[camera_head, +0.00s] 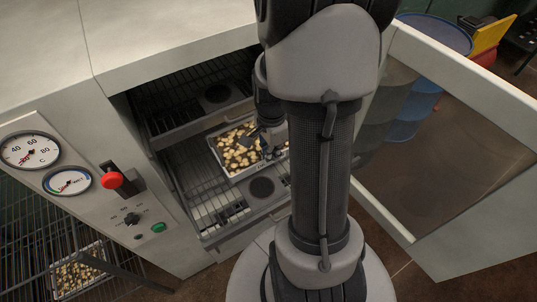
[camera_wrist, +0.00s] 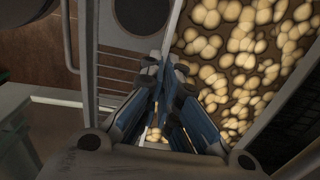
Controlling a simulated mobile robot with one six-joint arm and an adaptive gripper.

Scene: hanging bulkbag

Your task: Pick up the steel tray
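The steel tray (camera_head: 219,160) is a shallow rectangular pan of pale yellow-brown round pieces. It sits inside the open cabinet at the level of a wire shelf. In the wrist view, the tray's wall (camera_wrist: 174,24) runs down to my fingertips, with the pieces to its right. My gripper (camera_head: 265,146) is at the tray's right part in the head view, partly hidden by my arm. In the wrist view, my gripper (camera_wrist: 164,68) has its fingers drawn together with the tray's wall between the tips. I cannot tell whether the tray is clear of the shelf.
Wire shelves (camera_head: 205,195) with dark round discs lie below and above the tray. The glazed cabinet door (camera_head: 455,150) stands open at right. The control panel (camera_head: 95,185) is at left. Another filled tray (camera_head: 52,282) is in a wire rack. A blue drum (camera_head: 434,35) stands behind the door.

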